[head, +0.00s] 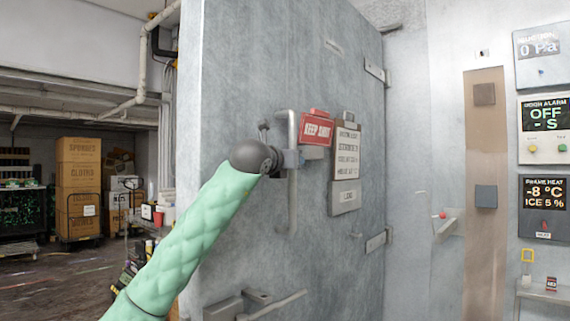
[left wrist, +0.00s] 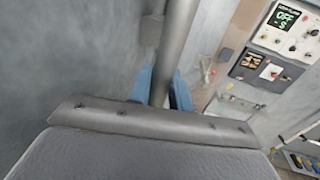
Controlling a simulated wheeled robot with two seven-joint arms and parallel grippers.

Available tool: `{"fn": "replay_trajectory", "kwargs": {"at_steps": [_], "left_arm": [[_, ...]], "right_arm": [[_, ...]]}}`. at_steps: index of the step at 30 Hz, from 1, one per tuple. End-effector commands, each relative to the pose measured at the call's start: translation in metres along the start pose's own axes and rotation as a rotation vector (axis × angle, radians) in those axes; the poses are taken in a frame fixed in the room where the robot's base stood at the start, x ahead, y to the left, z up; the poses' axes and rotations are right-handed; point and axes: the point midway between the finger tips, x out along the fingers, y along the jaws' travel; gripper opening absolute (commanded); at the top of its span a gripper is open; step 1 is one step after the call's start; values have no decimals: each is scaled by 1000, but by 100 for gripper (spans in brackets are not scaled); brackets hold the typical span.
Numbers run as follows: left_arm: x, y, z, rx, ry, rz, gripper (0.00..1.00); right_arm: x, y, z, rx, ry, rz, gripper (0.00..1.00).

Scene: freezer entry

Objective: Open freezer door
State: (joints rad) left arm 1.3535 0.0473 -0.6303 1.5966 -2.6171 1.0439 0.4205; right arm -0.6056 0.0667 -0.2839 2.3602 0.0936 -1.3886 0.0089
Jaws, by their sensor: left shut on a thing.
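The freezer door (head: 255,80) is a large grey slab standing swung out from the wall, its near edge toward me in the head view. A vertical metal bar handle (head: 292,128) is on its face; it also shows in the left wrist view (left wrist: 180,40). My left gripper (head: 288,160) is at the handle at mid height. In the left wrist view its blue fingers (left wrist: 162,88) stand on both sides of the bar and are shut on it. The green-sleeved arm hides part of the door below. My right gripper is not in view.
A red "KEEP SHUT" sign (head: 316,129) and a clipboard (head: 346,165) hang beside the handle. Control panels (head: 544,130) are on the right wall. Stacked boxes (head: 79,185) on a cart stand far left, with open floor (head: 50,275) before them.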

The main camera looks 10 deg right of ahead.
Motion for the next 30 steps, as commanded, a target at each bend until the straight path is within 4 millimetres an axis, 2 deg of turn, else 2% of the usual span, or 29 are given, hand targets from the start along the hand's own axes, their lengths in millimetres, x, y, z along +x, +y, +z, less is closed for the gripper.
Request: {"fn": "replay_trajectory", "kwargs": {"at_steps": [1, 16, 17, 19, 30], "left_arm": [[-1, -2, 7, 1, -10, -1, 0], [1, -3, 8, 2, -11, 1, 0], [1, -3, 8, 2, -11, 0, 24], [1, -3, 7, 2, -10, 0, 37], [-2, -3, 2, 1, -5, 1, 39]], "right_arm": [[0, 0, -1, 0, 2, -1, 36], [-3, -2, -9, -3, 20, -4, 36], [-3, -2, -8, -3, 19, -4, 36], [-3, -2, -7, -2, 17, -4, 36], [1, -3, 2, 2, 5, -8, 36]]}}
